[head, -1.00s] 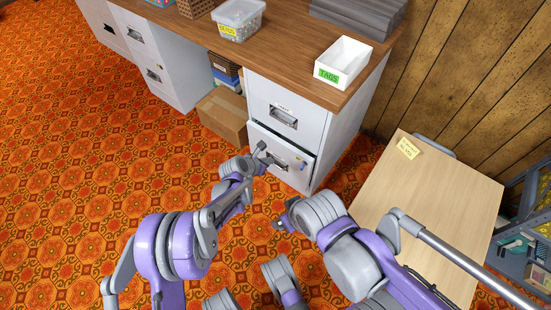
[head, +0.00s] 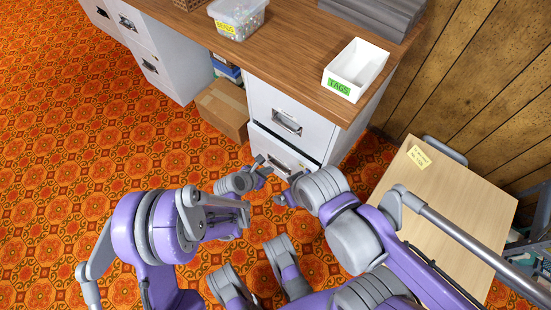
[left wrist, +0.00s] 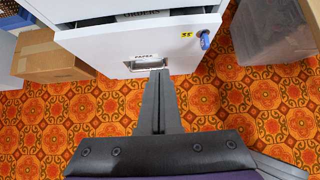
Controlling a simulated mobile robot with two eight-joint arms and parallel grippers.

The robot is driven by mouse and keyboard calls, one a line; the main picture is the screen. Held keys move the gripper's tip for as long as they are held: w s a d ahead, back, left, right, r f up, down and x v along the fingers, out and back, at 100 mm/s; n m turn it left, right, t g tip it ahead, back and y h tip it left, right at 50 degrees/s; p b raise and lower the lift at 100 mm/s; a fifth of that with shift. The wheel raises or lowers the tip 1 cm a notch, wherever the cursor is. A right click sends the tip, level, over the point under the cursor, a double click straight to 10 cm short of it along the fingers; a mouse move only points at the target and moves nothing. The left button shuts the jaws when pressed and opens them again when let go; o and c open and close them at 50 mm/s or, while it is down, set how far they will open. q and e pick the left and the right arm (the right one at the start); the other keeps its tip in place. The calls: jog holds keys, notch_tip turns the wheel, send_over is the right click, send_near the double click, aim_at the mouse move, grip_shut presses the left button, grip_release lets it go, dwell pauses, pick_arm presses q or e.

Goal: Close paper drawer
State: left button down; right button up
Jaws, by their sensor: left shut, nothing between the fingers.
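The paper drawer (head: 283,150) is the lower drawer of the white cabinet at the right end of the desk. It stands partly open, with a dark gap along its top. In the left wrist view its white front (left wrist: 105,50) carries a PAPER label, a handle (left wrist: 148,66), a yellow tag and a blue-topped key or lock; an ORDERS folder shows inside. My left gripper (head: 260,162) is shut and empty, close in front of the drawer front; its fingers (left wrist: 162,75) point at the handle area. Contact cannot be told. My right gripper (head: 282,200) is nearby, its jaws unclear.
A cardboard box (head: 222,108) stands on the floor left of the cabinet. A TAGS tray (head: 356,70) and a bead tub (head: 238,17) sit on the desk. A light wooden table (head: 450,205) stands at the right. The patterned carpet is open at the left.

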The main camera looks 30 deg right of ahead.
aim_at(292, 151)
pick_arm(q)
jog(key=shift+w+d+r+b+x, duration=0.1)
jog(key=shift+d+r+b+x, duration=0.3)
jog(key=shift+x, duration=1.55)
jog(key=shift+w+d+r+b+x, duration=0.1)
jog(key=shift+d+r+b+x, duration=0.3)
jog(key=shift+x, duration=1.6)
jog(key=shift+w+d+r+b+x, duration=0.15)
jog(key=shift+b+x, duration=0.4)
jog(key=shift+x, duration=1.4)
jog(key=shift+d, duration=0.1)
jog(key=d, duration=0.1)
jog(key=w+d, duration=0.1)
jog(key=d, duration=0.1)
jog(key=shift+w+d, duration=0.15)
jog(key=shift+d, duration=0.1)
jog(key=shift+w+d+r, duration=0.15)
jog(key=shift+d, duration=0.1)
